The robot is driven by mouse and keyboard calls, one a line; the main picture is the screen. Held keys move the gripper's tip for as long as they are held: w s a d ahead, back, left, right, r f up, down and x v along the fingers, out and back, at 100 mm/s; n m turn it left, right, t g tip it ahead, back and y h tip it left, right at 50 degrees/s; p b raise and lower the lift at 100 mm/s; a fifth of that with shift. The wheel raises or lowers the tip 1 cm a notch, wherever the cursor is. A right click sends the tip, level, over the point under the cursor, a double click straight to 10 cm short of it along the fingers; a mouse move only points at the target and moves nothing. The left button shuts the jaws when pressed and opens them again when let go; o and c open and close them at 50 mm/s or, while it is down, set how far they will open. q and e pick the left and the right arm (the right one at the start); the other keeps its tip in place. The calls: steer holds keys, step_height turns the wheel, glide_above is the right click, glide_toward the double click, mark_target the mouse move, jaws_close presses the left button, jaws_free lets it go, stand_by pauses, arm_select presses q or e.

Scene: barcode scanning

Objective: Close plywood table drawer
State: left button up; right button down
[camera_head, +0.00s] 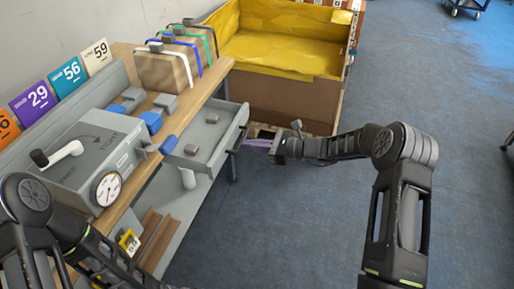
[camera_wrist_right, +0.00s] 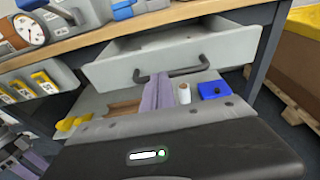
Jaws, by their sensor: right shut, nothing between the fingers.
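The plywood table (camera_head: 221,70) stands at the left, its grey drawer (camera_head: 226,135) pulled out to the right. The drawer also shows in the right wrist view (camera_wrist_right: 215,48), with a dark bar handle (camera_wrist_right: 172,73) on its front. My right gripper (camera_head: 248,143) is shut and empty in front of the drawer. In the right wrist view its fingers (camera_wrist_right: 158,88) point at the handle, very close to it; contact is unclear. My left arm comes in at the lower left; a part of what looks like its gripper (camera_wrist_right: 28,160) shows at the wrist view's edge.
A grey machine with a crank and dial (camera_head: 92,158) and blue and grey blocks stand on the tabletop. A lower shelf (camera_head: 181,206) lies under the drawer. A large yellow-lined box (camera_head: 285,99) stands behind the drawer.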

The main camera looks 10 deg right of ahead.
mark_target(231, 135)
steer(key=r+b+x, duration=0.1)
steer(key=x, duration=0.4)
steer(key=r+b+x, duration=0.1)
steer(key=b+x, duration=0.1)
steer(key=x, duration=0.3)
steer(key=r+b+x, duration=0.1)
steer(key=b+x, duration=0.1)
steer(key=x, duration=0.3)
steer(key=shift+w+a, duration=0.2)
steer(key=shift+a, duration=0.15)
steer(key=shift+w+a, duration=0.15)
steer(key=shift+a, duration=0.05)
arm_select(q)
step_height(231, 135, down, 6)
steer(key=shift+s+d+r, duration=0.1)
steer(key=shift+r, duration=0.15)
arm_select(e)
steer(key=shift+r, duration=0.25)
steer(key=shift+a+r, duration=0.1)
steer(key=shift+d, duration=0.35)
steer(key=v, duration=1.3)
steer(key=shift+s+d+f+p, duration=0.25)
steer(key=shift+s+d+p, duration=0.05)
steer(key=shift+d, duration=0.05)
arm_select(q)
steer(key=shift+s+d+r, duration=0.35)
steer(key=shift+s+d, duration=0.25)
steer(key=shift+d, duration=0.15)
